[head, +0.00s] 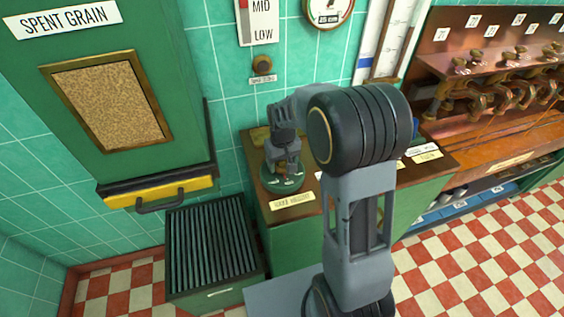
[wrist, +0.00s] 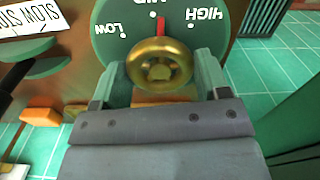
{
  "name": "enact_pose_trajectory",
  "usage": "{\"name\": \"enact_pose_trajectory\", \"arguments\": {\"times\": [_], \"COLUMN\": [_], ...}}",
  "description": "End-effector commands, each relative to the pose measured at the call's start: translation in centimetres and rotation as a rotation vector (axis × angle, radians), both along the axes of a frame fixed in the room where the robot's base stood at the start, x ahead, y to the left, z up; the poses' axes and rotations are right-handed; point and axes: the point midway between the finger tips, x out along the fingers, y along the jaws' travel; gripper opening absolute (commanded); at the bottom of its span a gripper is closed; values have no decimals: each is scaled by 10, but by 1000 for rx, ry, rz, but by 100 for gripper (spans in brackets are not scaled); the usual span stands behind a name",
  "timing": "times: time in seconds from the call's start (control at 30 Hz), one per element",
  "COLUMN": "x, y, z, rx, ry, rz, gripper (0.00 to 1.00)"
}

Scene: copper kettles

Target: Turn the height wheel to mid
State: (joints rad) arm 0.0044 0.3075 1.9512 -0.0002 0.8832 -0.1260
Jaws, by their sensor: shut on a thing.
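In the wrist view a round green dial (wrist: 112,20) carries white words LOW, MID (partly cut off at the top edge) and HIGH. A brass knob (wrist: 160,66) sits in front of it, and a red pointer (wrist: 160,26) reaches up toward MID. My gripper (wrist: 161,75) is shut on the brass knob, one finger on each side. In the head view my gripper (head: 284,168) is over the dial (head: 288,184), which sits on the green counter; the knob is hidden there.
A wall scale (head: 259,22) shows MID and LOW, with red at its upper left edge. A slatted dark box (head: 212,245) stands left of the counter. A spent grain cabinet (head: 110,90) with a yellow drawer (head: 160,193) is at left. Checkered floor is open at right.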

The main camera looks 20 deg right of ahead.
Motion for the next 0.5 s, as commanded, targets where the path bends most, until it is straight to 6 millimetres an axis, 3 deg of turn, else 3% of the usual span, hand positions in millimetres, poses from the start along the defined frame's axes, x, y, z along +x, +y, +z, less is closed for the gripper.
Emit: {"name": "enact_pose_trajectory", "arguments": {"times": [0.5], "x": [0], "y": [0], "z": [1], "rx": [0], "ry": [-1], "rz": [158], "gripper": [45]}}
